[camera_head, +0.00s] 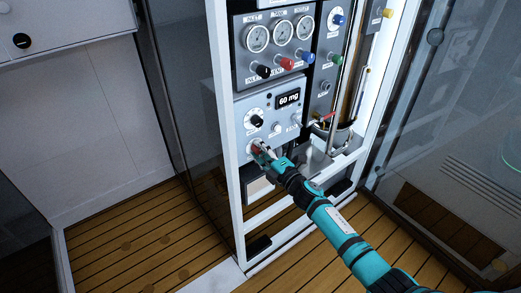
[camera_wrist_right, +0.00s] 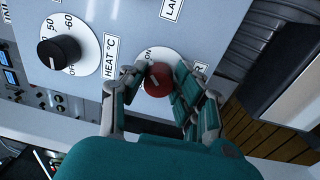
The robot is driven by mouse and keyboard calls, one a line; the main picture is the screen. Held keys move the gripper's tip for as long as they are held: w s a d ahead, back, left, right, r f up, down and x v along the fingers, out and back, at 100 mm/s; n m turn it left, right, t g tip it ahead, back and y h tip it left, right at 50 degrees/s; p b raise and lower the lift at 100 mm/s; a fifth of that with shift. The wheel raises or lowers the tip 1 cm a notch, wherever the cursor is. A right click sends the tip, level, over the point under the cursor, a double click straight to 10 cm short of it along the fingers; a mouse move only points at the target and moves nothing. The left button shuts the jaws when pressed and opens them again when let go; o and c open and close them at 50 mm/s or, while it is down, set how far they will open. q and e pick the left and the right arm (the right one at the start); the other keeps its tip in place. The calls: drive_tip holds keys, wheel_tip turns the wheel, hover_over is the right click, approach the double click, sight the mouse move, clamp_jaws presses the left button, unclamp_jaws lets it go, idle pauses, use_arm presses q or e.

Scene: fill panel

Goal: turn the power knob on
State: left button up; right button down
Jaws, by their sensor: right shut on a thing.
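The red power knob (camera_wrist_right: 157,82) sits on a round white dial on the grey panel. The dial reads "ON" at its upper left in the right wrist view, and the label beside it is mostly covered, with only its last letter showing. My right gripper (camera_wrist_right: 158,92) has its fingers on either side of the knob and is shut on it. In the head view my right gripper (camera_head: 262,151) is at the lower left of the panel and covers most of the knob. The knob's exact setting is hard to tell. My left gripper is in neither view.
Gauges and coloured knobs are higher up. A metal post (camera_head: 333,135) and tray stand right of the gripper. The wooden floor (camera_head: 130,245) at left is clear.

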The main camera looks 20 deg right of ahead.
drive_tip(key=shift+d, duration=0.1)
idle(0.3)
drive_tip(key=c, duration=1)
unclamp_jaws()
drive_tip(key=v, duration=1.2)
drive_tip(key=shift+f, duration=0.1)
